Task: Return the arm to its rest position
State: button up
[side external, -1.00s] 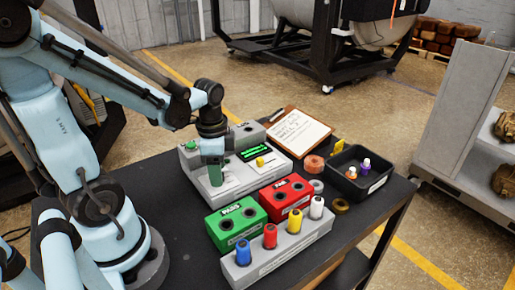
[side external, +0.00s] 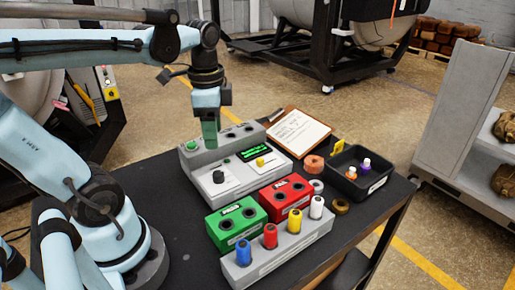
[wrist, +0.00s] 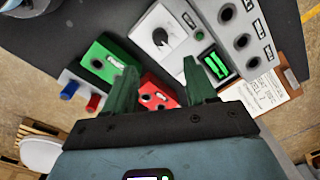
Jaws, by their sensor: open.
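My gripper (side external: 210,130) hangs above the grey control box (side external: 196,165), fingers pointing down. Its two green fingers also show spread apart in the wrist view (wrist: 163,85), with nothing held between them. The screen text is too small to read.
A green box (side external: 232,220), a red box (side external: 287,194) and a grey rack (side external: 285,253) with coloured pegs stand at the front. A black tray (side external: 375,184), tape rolls and a clipboard (side external: 298,131) lie to the right. The air above the table is open.

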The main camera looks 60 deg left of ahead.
jog(key=shift+r, duration=0.3)
jog(key=w+d+f+n+t, duration=0.3)
jog(key=d+n+t, duration=0.3)
jog(key=d, duration=0.2)
jog(key=shift+w+f+n+t, duration=0.15)
jog(key=shift+w+n+t, duration=0.25)
jog(key=shift+w, duration=0.05)
